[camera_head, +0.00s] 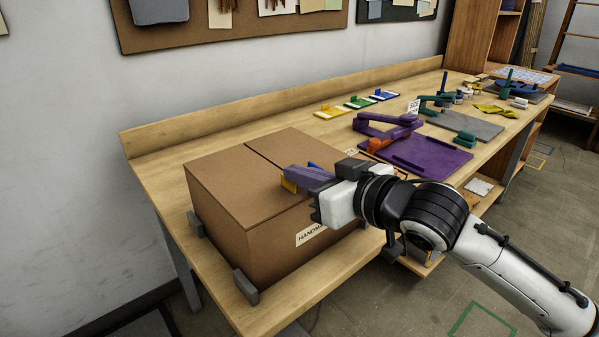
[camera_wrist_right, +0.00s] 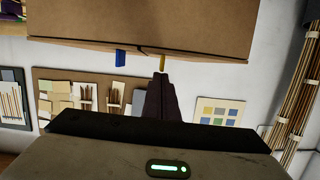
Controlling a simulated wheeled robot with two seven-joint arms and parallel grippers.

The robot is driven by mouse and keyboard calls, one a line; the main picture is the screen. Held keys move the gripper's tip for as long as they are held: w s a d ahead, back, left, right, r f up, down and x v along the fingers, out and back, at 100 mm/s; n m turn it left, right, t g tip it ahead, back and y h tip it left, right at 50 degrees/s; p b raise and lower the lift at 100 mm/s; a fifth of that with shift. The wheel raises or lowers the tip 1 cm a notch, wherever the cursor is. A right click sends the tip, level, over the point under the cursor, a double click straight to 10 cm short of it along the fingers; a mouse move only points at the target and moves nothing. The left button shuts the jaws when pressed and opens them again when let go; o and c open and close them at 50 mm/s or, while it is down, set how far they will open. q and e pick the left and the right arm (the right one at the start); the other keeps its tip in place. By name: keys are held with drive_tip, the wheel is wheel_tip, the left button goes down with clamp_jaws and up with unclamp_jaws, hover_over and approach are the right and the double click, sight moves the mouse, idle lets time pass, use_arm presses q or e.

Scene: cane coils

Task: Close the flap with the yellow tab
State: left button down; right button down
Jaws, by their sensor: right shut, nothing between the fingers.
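The brown cardboard box (camera_head: 218,200) stands on the near end of the workbench, with its top panels (camera_head: 235,180) lying about flat and a dark seam between them. The yellow tab (camera_head: 288,185) shows at the seam, partly behind my right gripper (camera_head: 288,177). The blue tab (camera_head: 313,166) shows just beyond the purple fingers. In the wrist view, the yellow tab (camera_wrist_right: 162,64) is right at the tip of the shut fingers (camera_wrist_right: 161,78); whether they touch is unclear. The blue tab (camera_wrist_right: 120,58) hangs to its left. My right gripper is shut and empty. My left gripper is out of view.
Grey corner blocks (camera_head: 246,287) stand against the box. Farther along the bench are a purple board (camera_head: 430,160) with a purple clamp-like part (camera_head: 388,124), a grey board (camera_head: 465,124), and small coloured tabbed pieces (camera_head: 358,103) near the back ledge.

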wheel_tip(320, 180, up, 4)
drive_tip(key=p, duration=0.4)
drive_tip(key=shift+s+d+r, duration=0.2)
drive_tip(key=shift+r, duration=0.05)
drive_tip(key=b+v, duration=0.2)
drive_tip(key=v, duration=0.7)
drive_tip(key=s+d+f+m+h, duration=0.2)
drive_tip(key=d+f, duration=0.1)
drive_tip(key=f, duration=1.2)
drive_tip(key=s+d+f+m+h, duration=0.2)
drive_tip(key=f+m, duration=0.1)
drive_tip(key=f, duration=1.1)
drive_tip(key=s+d+f+g+h, duration=0.1)
drive_tip(key=s+d+f, duration=0.2)
drive_tip(key=s+f, duration=0.5)
drive_tip(key=s+d+f+g+h, duration=0.1)
drive_tip(key=s+d+f+h, duration=0.1)
drive_tip(key=s+f, duration=0.7)
drive_tip(key=shift+s+d+f+m+g+h, duration=0.3)
drive_tip(key=shift+d+f+m+g, duration=0.1)
drive_tip(key=shift+d+f, duration=0.3)
drive_tip(key=c, duration=2.5)
unclamp_jaws()
drive_tip(key=shift+w+a, duration=0.1)
